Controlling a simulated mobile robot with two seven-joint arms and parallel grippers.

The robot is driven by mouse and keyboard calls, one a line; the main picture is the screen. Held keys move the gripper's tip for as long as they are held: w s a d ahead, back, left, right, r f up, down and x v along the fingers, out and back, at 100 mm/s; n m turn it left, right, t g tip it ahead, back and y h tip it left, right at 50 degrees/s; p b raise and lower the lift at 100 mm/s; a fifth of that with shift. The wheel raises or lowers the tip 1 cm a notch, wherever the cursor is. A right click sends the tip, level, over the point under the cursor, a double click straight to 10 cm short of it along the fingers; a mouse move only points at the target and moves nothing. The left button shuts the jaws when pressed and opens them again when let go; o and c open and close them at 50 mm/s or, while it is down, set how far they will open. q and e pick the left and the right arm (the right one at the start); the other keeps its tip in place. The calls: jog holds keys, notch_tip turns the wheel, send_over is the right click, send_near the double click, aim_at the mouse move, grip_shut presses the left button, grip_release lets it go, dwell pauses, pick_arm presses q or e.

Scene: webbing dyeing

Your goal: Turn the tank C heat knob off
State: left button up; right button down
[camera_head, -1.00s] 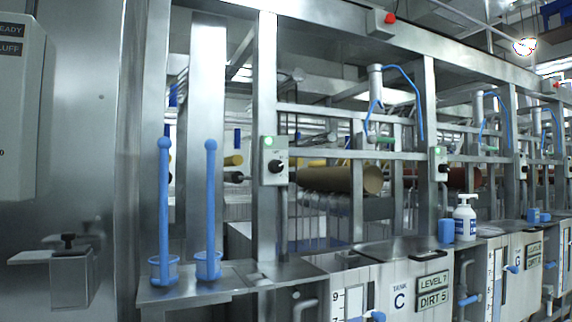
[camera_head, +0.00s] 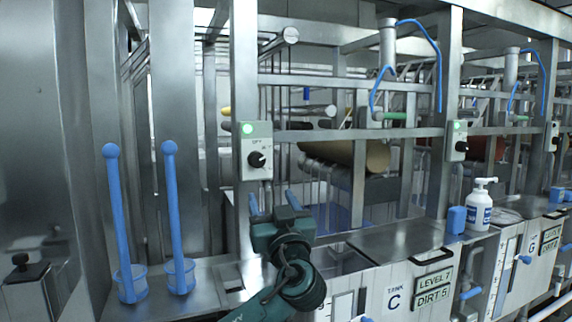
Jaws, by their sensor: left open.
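A grey control box (camera_head: 255,172) is fixed to the upright post left of tank C, with a lit green light (camera_head: 247,128) at its top and a black knob (camera_head: 256,159) below it. The tank C front (camera_head: 393,300) shows at the bottom, with its LEVEL 7 and DIRT 5 plates. My left gripper (camera_head: 273,203) is open and empty, just below the box, its two blue-tipped fingers pointing up and apart from the knob. The small lettering on the box is too blurred to read surely. My right gripper is out of view.
A second box (camera_head: 457,142) with a green light and knob is on the post to the right. Two blue-handled dippers (camera_head: 118,210) stand on the left ledge. A white pump bottle (camera_head: 479,207) and blue block (camera_head: 456,220) stand right of tank C. A brown roll (camera_head: 345,153) lies behind the frame.

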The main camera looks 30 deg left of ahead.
aim_at(258, 163)
pick_arm(q)
jog(key=p+x, duration=0.1)
jog(key=x, duration=0.3)
jog(key=p+x, duration=0.1)
jog(key=x, duration=0.3)
jog(key=p+x, duration=0.2)
jog(key=x, duration=0.2)
jog(key=shift+s+a+r, duration=0.15)
jog(key=shift+s+r, duration=0.1)
jog(key=shift+r, duration=0.15)
jog(key=shift+w+a+r, duration=0.1)
jog(key=shift+w+a, duration=0.3)
jog(key=shift+w, duration=0.05)
jog(key=shift+c, duration=0.5)
jog(key=c, duration=0.9)
